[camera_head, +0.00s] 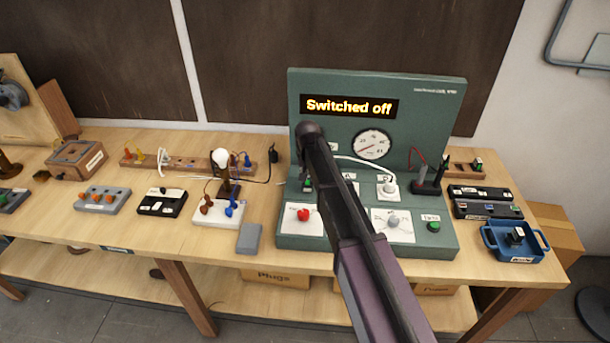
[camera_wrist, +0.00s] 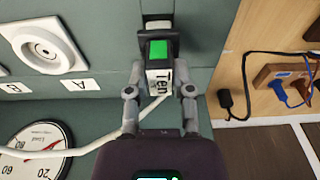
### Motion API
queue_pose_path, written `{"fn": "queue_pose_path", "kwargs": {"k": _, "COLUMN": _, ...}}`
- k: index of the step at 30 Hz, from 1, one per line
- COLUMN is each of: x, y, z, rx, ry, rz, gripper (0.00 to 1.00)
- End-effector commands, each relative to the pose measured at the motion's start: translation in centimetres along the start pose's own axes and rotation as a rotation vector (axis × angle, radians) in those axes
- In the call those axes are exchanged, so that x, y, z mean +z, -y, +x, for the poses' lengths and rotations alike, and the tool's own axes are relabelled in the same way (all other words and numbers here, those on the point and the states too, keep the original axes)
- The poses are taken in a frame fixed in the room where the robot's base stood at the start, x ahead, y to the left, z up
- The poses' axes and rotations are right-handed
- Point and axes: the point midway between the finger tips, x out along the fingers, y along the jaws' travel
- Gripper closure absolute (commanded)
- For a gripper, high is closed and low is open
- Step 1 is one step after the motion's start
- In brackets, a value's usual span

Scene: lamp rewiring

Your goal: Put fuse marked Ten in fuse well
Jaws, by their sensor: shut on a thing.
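The fuse marked Ten (camera_wrist: 160,82) is a pale block with a green face, seen close in the wrist view. My gripper (camera_wrist: 163,90) is shut on it, one finger on each side. A dark holder (camera_wrist: 145,42), which looks like the fuse well, lies directly beyond the fuse on the green test board (camera_wrist: 215,50). The fuse is at or partly within the holder; I cannot tell how deep it sits. In the head view my arm hides most of the gripper, and a small green patch (camera_head: 308,183) shows beside it on the board (camera_head: 450,110).
The board's display (camera_head: 349,107) reads "Switched off". A dial (camera_head: 372,144), a red knob (camera_head: 303,214) and a green button (camera_head: 433,226) are on the board. A blue tray (camera_head: 500,256) and dark racks (camera_head: 487,209) stand right. A lamp (camera_head: 222,160) stands left.

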Motion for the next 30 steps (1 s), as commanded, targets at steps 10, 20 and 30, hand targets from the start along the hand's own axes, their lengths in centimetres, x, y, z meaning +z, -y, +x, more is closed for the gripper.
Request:
{"fn": "queue_pose_path", "kwargs": {"k": 10, "x": 0.13, "y": -0.06, "z": 1.30, "rx": 0.000, "ry": 0.000, "rz": 0.001, "gripper": 1.00}}
{"fn": "queue_pose_path", "kwargs": {"k": 20, "x": 0.13, "y": -0.12, "z": 1.33, "rx": 0.000, "ry": 0.000, "rz": 0.001, "gripper": 1.00}}
{"fn": "queue_pose_path", "kwargs": {"k": 30, "x": 0.18, "y": -0.19, "z": 1.32, "rx": 0.000, "ry": 0.000, "rz": 0.002, "gripper": 1.00}}
